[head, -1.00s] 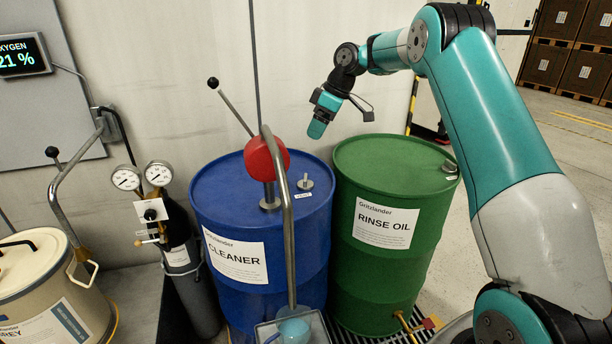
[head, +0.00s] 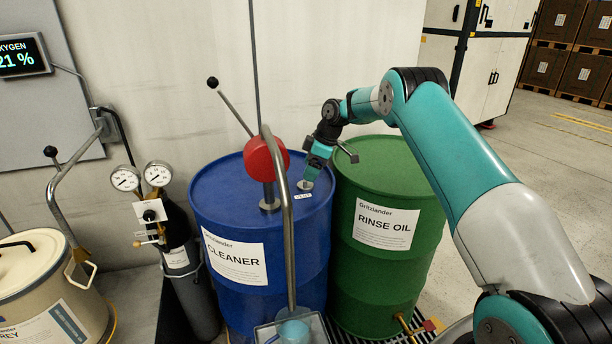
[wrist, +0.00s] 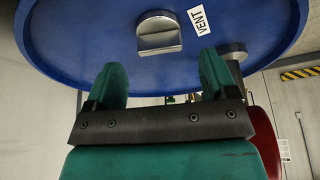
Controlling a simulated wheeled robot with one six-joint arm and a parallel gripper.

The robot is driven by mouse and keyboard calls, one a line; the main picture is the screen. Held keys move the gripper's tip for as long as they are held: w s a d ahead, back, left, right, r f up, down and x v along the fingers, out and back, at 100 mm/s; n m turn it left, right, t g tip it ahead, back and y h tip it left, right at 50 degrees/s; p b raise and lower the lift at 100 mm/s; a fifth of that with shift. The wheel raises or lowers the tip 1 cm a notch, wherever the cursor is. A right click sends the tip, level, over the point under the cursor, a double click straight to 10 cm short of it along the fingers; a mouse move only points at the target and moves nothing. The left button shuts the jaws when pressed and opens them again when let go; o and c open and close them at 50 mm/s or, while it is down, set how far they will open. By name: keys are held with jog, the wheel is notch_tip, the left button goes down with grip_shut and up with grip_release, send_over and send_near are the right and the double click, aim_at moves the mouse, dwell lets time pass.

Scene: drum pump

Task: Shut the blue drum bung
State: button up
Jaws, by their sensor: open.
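The blue drum (head: 258,265), labelled CLEANER, stands upright in the head view. Its bung (wrist: 158,36) is a round metal plug with a flat raised grip, on the blue lid beside a VENT tag (wrist: 200,20) in the wrist view. In the head view the bung (head: 305,184) is mostly covered by my gripper (head: 313,176), which points down just above it. My gripper also shows in the wrist view (wrist: 165,85), with its two green fingers apart, nothing between them, and the bung just beyond the fingertips. I cannot tell whether the bung is seated.
A hand pump with a red head (head: 265,158) and a bent steel pipe rises from the blue lid, left of my gripper. The green RINSE OIL drum (head: 385,265) stands close on the right. A gas bottle with gauges (head: 187,262) is at the left.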

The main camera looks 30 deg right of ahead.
aim_at(305, 182)
jog(key=shift+x, duration=1.8)
jog(key=c, duration=0.9)
jog(key=shift+c, duration=0.2)
